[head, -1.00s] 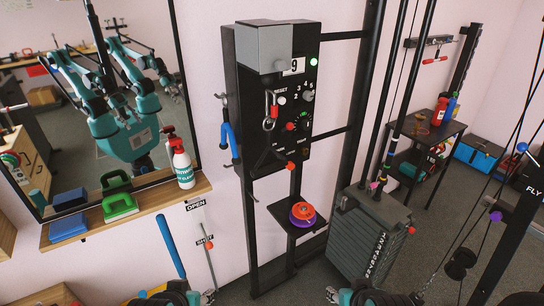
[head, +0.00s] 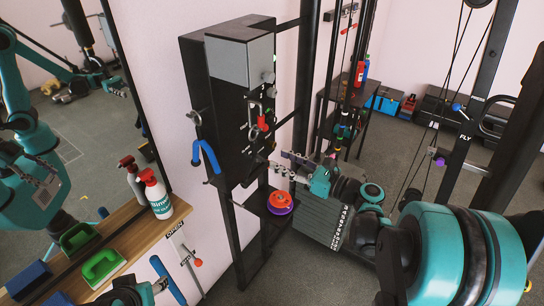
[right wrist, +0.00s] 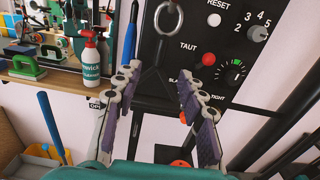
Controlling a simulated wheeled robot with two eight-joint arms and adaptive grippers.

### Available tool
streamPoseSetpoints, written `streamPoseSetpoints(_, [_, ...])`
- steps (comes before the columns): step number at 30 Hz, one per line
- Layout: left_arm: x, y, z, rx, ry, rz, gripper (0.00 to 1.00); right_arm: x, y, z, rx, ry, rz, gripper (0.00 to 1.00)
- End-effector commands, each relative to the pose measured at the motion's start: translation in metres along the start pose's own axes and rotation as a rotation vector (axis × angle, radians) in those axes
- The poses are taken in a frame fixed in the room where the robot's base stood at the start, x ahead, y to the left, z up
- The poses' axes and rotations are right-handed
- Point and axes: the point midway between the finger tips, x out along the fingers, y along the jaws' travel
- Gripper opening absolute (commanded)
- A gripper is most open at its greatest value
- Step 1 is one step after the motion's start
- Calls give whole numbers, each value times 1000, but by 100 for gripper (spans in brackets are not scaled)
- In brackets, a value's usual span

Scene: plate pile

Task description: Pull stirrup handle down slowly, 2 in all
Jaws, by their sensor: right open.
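The stirrup handle hangs from a carabiner (head: 255,112) in front of the black machine panel (head: 235,140). In the right wrist view its dark straps (right wrist: 155,58) spread downward from a metal ring; its lower part is hard to make out against the black panel. My right gripper (head: 283,165) is open, pointing at the panel just below the carabiner. In the right wrist view its two fingers (right wrist: 160,95) stand apart on either side of the handle's lower part, not closed on it. Part of my left gripper (head: 140,292) shows at the bottom edge; its fingertips are unclear.
A blue handle (head: 206,155) hangs on the panel's left side. Orange and purple discs (head: 280,202) lie on a small shelf below. A wooden ledge (head: 135,232) at left holds a spray bottle (head: 156,195) and green block (head: 102,268). A weight stack stands behind my right arm.

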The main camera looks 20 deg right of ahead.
Motion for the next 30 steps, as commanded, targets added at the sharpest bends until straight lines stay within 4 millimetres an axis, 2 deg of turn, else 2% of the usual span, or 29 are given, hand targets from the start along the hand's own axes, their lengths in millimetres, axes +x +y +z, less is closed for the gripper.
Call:
streamPoseSetpoints(7, [0,0,0,0,0,0,49,16,0,0,7,-4,3,40])
streamPoseSetpoints(30, [3,0,2,0,0,0,49,95,0,0,4,-2,2,40])
